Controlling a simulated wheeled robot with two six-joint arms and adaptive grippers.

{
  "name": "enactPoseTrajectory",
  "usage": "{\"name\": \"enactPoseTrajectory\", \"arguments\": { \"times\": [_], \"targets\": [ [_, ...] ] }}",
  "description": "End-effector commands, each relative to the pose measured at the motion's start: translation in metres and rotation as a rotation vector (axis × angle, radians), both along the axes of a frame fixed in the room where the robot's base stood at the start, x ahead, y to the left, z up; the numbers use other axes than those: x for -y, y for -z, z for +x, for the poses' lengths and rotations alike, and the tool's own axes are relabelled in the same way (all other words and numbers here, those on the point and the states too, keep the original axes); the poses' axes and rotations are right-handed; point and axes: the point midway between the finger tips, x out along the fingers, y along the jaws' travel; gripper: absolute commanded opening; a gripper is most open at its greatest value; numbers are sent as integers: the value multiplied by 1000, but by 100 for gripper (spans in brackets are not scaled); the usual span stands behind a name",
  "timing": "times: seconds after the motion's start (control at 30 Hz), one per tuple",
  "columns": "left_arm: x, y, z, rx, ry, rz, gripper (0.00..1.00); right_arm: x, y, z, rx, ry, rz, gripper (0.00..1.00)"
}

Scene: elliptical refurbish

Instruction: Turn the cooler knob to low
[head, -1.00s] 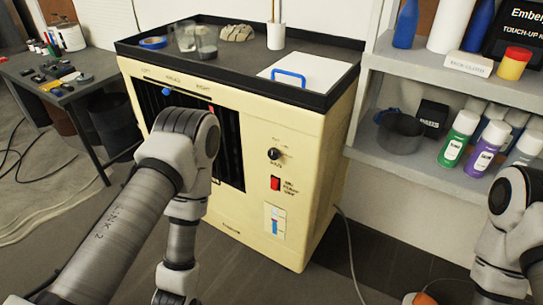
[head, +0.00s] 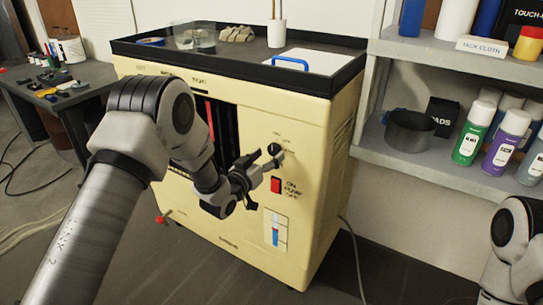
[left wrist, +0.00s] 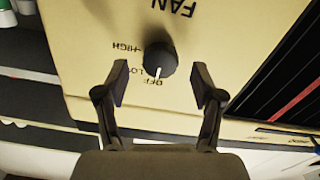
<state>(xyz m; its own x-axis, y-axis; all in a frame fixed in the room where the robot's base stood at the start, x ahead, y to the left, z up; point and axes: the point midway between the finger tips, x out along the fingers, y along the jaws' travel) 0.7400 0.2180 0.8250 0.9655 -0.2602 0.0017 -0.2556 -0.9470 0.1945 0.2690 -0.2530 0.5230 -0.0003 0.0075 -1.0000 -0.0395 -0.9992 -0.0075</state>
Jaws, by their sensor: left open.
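The cream cooler (head: 318,150) stands in the middle of the head view. Its black round knob (head: 274,149) is on the front panel, above a red switch (head: 276,186). In the left wrist view the knob (left wrist: 160,58) appears upside down, with FAN, HIGH, LO and OFF markings around it. Its white pointer line is toward OFF. My left gripper (left wrist: 161,82) is open, its fingers apart on either side of the knob's near edge. I cannot tell whether either finger touches it. In the head view my left gripper (head: 258,163) is at the knob. My right gripper is out of view.
The cooler top holds a white board with a blue handle (head: 290,63), a white cup (head: 276,34) and other items. A shelf with spray cans (head: 473,133) stands to the right. A dark side table (head: 75,85) is at left. A red-tipped lever (head: 161,219) sticks out low on the cooler.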

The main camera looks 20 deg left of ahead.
Motion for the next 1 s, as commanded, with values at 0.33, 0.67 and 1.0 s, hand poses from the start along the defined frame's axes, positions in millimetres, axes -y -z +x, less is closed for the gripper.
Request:
{"name": "enactPoseTrajectory", "arguments": {
  "times": [0.33,0.67,1.0],
  "targets": [
    [6,1,24,-3,-2,0,68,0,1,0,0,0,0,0],
    [6,1,24,-3,-2,0,8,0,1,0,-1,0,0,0],
    [6,1,24,9,-2,37,8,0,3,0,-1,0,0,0]
  ]
}}
